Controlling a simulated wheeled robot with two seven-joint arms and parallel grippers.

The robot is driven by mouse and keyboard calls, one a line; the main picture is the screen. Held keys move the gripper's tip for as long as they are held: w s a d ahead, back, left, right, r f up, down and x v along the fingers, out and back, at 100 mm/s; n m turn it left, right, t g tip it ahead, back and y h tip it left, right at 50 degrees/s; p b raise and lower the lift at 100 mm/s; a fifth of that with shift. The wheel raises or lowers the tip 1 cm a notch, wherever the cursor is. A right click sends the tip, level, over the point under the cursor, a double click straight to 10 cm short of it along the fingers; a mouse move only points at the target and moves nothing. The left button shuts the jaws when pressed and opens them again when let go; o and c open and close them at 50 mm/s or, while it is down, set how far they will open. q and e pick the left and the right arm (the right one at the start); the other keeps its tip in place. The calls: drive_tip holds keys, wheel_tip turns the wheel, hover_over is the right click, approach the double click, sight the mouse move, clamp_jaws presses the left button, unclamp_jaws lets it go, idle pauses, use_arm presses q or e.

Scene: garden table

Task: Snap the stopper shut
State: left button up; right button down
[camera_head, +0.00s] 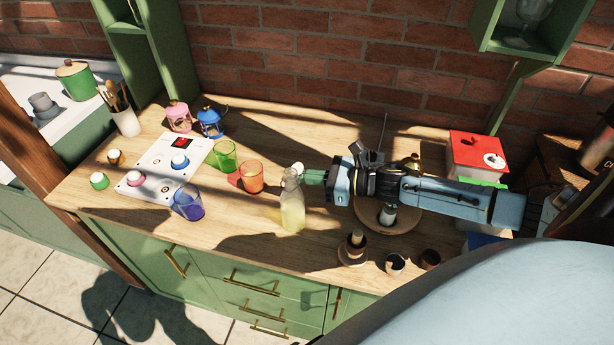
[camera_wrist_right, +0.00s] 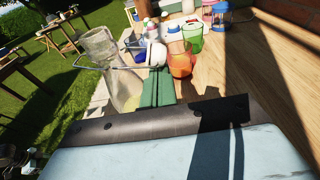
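A clear swing-top bottle (camera_head: 292,212) with pale yellow liquid stands upright near the middle of the table. It shows at the left of the right wrist view (camera_wrist_right: 112,72), with its wire bail around the neck. The white stopper (camera_head: 298,167) is at the neck top in the head view; in the wrist view the stopper (camera_wrist_right: 156,54) appears beside the bottle, just beyond my green fingertips. My right gripper (camera_head: 304,178) reaches in from the right, beside the neck. Its fingers (camera_wrist_right: 157,82) look shut together; whether they touch the stopper is unclear. My left gripper is out of view.
Green (camera_head: 223,156), orange (camera_head: 251,177) and blue (camera_head: 188,203) glasses stand left of the bottle. A round wooden tray (camera_head: 400,222) sits under my right arm. The wood before the bottle is clear.

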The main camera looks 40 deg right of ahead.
drive_tip(key=shift+w+d+r, duration=0.1)
drive_tip(key=shift+r, duration=0.3)
drive_tip(key=shift+w+d+r+p, duration=0.15)
drive_tip(key=shift+r+p, duration=0.15)
drive_tip(key=shift+r, duration=0.25)
idle(0.4)
drive_tip(key=shift+w+d+r, duration=0.15)
drive_tip(key=shift+d+r, duration=0.05)
drive_tip(key=shift+r, duration=0.25)
drive_tip(key=shift+r+p, duration=0.1)
drive_tip(key=shift+p, duration=0.2)
drive_tip(key=shift+r+p, duration=0.3)
drive_tip(key=shift+r, duration=0.2)
